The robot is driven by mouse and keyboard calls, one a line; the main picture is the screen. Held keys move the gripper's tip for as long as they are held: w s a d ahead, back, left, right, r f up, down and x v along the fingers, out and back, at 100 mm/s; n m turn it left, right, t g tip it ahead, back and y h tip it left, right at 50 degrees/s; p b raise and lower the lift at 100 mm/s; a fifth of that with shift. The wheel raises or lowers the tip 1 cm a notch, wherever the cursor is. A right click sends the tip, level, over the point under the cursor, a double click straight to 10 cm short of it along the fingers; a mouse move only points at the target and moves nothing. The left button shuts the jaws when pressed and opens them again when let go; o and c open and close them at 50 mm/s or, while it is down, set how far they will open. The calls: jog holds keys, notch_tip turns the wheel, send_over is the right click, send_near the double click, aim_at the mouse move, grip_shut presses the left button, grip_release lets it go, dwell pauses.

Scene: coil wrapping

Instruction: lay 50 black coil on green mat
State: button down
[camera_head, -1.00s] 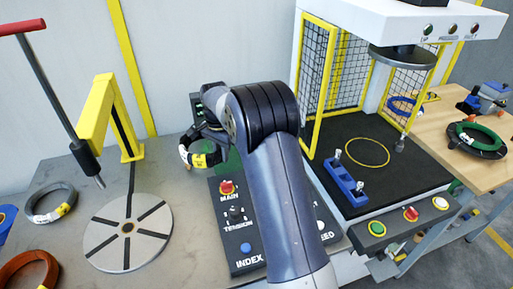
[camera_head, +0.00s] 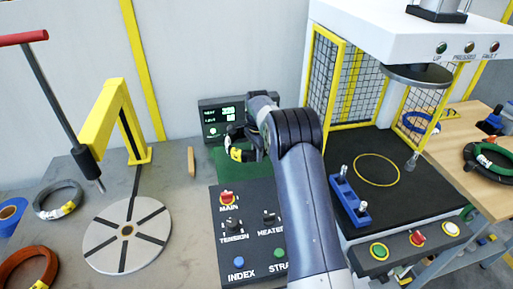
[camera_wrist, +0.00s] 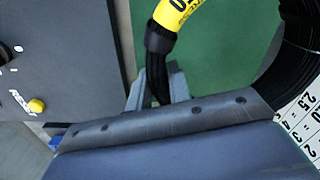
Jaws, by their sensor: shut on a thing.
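A black coil with a yellow label (camera_head: 236,154) is held in my gripper (camera_head: 252,150), which is shut on it. The wrist view shows the black coil (camera_wrist: 299,45) close up, its yellow label (camera_wrist: 179,12) at the top. My gripper's finger (camera_wrist: 160,92) crosses the coil. The green mat (camera_head: 222,160) lies behind the control panel and in front of a small display; in the wrist view the mat (camera_wrist: 225,50) is below the coil. My arm hides part of the mat. I cannot tell whether the coil touches it.
The control panel (camera_head: 240,240) stands in front of the mat. The display box (camera_head: 219,120) stands behind it. A grey turntable (camera_head: 105,235) is at left, beside a grey coil (camera_head: 60,200) and a brown coil (camera_head: 15,270). A caged press (camera_head: 375,150) stands at right.

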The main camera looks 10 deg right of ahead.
aim_at(257, 171)
jog(key=shift+w+f+p, duration=0.1)
jog(key=shift+f+p, duration=0.4)
jog(key=shift+f, duration=2.15)
jog(key=shift+f, duration=0.1)
jog(key=c, duration=1.3)
grip_release()
jog(key=shift+f, duration=0.15)
jog(key=r+b, duration=0.2)
jog(key=r, duration=1)
jog(key=shift+s+r, duration=0.15)
jog(key=shift+s, duration=0.05)
